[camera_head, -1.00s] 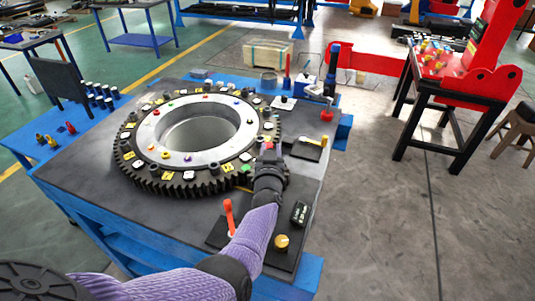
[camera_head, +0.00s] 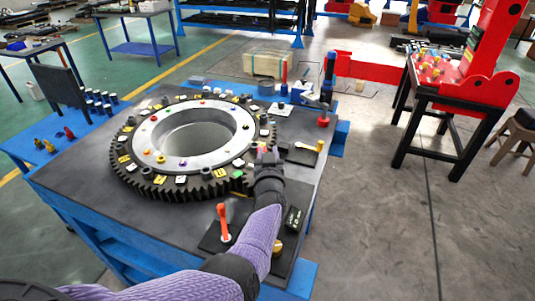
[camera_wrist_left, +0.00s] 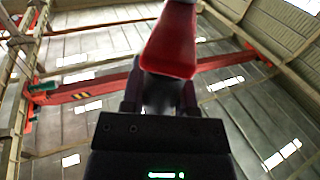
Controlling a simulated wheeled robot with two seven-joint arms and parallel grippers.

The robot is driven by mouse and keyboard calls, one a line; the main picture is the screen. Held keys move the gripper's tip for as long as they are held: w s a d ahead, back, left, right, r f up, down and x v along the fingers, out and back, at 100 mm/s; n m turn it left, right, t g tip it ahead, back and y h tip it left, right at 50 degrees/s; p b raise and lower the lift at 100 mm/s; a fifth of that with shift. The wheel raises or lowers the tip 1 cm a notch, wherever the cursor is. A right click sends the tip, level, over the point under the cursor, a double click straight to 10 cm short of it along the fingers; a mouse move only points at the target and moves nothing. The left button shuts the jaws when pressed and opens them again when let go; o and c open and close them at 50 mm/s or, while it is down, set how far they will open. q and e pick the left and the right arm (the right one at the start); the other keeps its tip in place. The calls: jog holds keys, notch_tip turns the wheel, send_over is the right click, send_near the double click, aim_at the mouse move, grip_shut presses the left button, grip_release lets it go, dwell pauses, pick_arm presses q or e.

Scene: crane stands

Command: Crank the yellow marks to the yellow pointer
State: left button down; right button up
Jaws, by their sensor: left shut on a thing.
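A big dark ring gear (camera_head: 157,189) with a pale metal inner ring lies on the table. Its top carries yellow tiles (camera_head: 160,179), a green tile (camera_head: 238,173) and other tiles. My left gripper (camera_head: 266,157) is at the gear's front right edge. In the left wrist view it is shut on a red, handle-like piece (camera_wrist_left: 170,45). The gripper hides most of what it holds in the head view. A yellow-tipped piece (camera_head: 319,146) sits on a dark plate right of the gear; I cannot tell whether it is the pointer. My right gripper is out of view.
An orange lever (camera_head: 223,222) stands on a dark plate at the table's front, beside my forearm. A post with a red ball (camera_head: 323,122) stands at the back right. Small bottles (camera_head: 100,105) line the blue left shelf. The floor to the right is clear before the red-topped table.

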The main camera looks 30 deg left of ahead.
pick_arm(q)
jog(key=shift+w+r, duration=0.1)
jog(key=shift+r, duration=0.15)
dwell(0.4)
jog(key=c, duration=0.7)
grip_release()
jog(key=o, duration=0.3)
jog(key=shift+w+f, duration=0.1)
jog(key=shift+f, duration=0.05)
jog(key=shift+o, duration=0.2)
jog(key=shift+d, duration=0.1)
jog(key=p+v, duration=0.7)
jog(key=v, duration=0.3)
jog(key=shift+c, duration=0.3)
